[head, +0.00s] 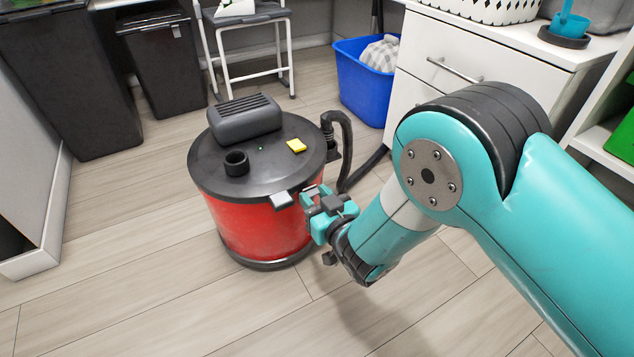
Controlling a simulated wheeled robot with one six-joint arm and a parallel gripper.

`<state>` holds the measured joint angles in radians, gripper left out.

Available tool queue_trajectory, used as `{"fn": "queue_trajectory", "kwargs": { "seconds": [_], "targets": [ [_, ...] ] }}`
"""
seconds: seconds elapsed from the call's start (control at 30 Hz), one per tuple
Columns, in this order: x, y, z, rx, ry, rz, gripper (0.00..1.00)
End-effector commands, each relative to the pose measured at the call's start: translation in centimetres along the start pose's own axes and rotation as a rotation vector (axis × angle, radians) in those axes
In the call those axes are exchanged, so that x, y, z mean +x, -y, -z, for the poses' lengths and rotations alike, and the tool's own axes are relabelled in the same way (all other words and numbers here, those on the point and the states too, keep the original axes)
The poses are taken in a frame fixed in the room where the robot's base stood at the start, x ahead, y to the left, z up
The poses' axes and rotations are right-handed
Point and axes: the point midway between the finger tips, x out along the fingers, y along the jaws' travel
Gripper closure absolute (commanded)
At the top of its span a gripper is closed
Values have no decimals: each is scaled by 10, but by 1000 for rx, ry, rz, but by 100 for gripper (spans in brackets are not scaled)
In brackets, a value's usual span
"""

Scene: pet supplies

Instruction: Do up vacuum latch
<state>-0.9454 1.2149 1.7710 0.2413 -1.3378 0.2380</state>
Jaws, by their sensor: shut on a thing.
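A red canister vacuum (255,228) with a black lid (210,170) stands upright on the floor left of my arm. A grey latch (283,200) sits at the lid's front edge and sticks outward over the red side. My gripper (308,205) is at the vacuum's right front side, right beside the latch. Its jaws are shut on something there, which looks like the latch. The jaws and wrist hide part of the contact, so the exact grasp is unclear.
A black hose (346,150) rises at the vacuum's right. A blue bin (362,82) and white drawers (440,75) stand behind. Black bins (165,62) and a white-framed stool (248,60) are at the back left. The front floor (150,300) is clear.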

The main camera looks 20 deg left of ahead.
Motion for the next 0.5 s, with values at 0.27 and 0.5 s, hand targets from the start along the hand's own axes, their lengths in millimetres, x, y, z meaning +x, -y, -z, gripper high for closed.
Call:
{"fn": "queue_trajectory", "kwargs": {
  "seconds": [0.27, 0.5],
  "targets": [
    [-1, -2, 10, 0, 49, -3, 88],
    [-1, -2, 13, 2, 114, -3, 88]
  ]
}}
